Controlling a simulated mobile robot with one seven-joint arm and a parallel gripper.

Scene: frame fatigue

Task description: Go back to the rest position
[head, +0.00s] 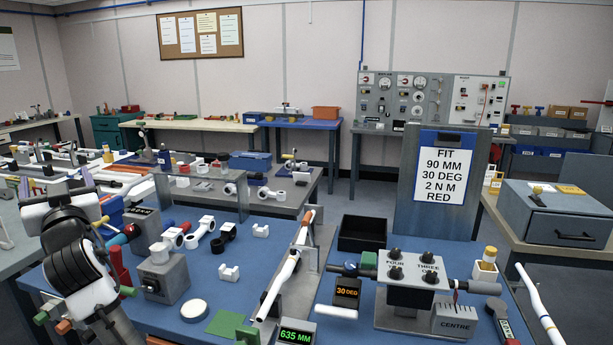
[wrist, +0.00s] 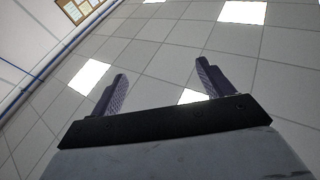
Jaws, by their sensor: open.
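My gripper (wrist: 161,68) shows in the wrist view with its two dark ridged fingers spread wide apart. Nothing is between them. Behind the fingers are ceiling tiles and bright light panels, so the gripper points upward. In the head view my arm, white and black, stands folded at the left, in front of the blue workbench (head: 222,308). I see no contact between the gripper and any object.
On the bench are a grey block (head: 163,276), white clips, a black tray (head: 362,233), a long white rod (head: 279,284) on a stand, and a control box (head: 408,268). A sign (head: 444,175) reads "FIT 90 MM 30 DEG 2 N M RED". A drawer unit (head: 556,215) stands right.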

